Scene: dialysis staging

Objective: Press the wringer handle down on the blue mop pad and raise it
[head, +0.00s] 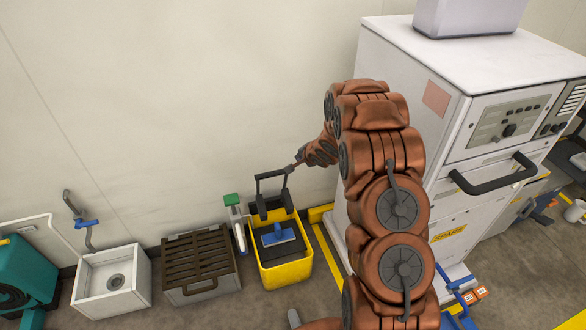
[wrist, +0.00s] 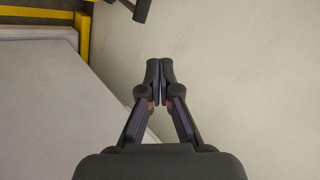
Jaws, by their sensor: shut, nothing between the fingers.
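The yellow mop bucket (head: 293,272) stands on the floor near the wall in the head view. The blue mop pad (head: 285,236) lies inside it. The dark wringer handle (head: 270,175) stands raised above the back of the bucket. My gripper (head: 298,160) is at the upper right end of the handle in the head view; I cannot tell whether it touches. In the wrist view my gripper (wrist: 158,75) is shut, with its fingertips together and nothing between them. A dark bar end, perhaps part of the handle (wrist: 141,10), shows at the top of the wrist view, apart from the fingertips.
A white cabinet (head: 400,105) stands close to the right of my arm. Left of the bucket are a green-topped bottle (head: 232,200), a brown slatted crate (head: 201,265) and a white sink (head: 112,280). A yellow rail (head: 326,250) lies between bucket and cabinet.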

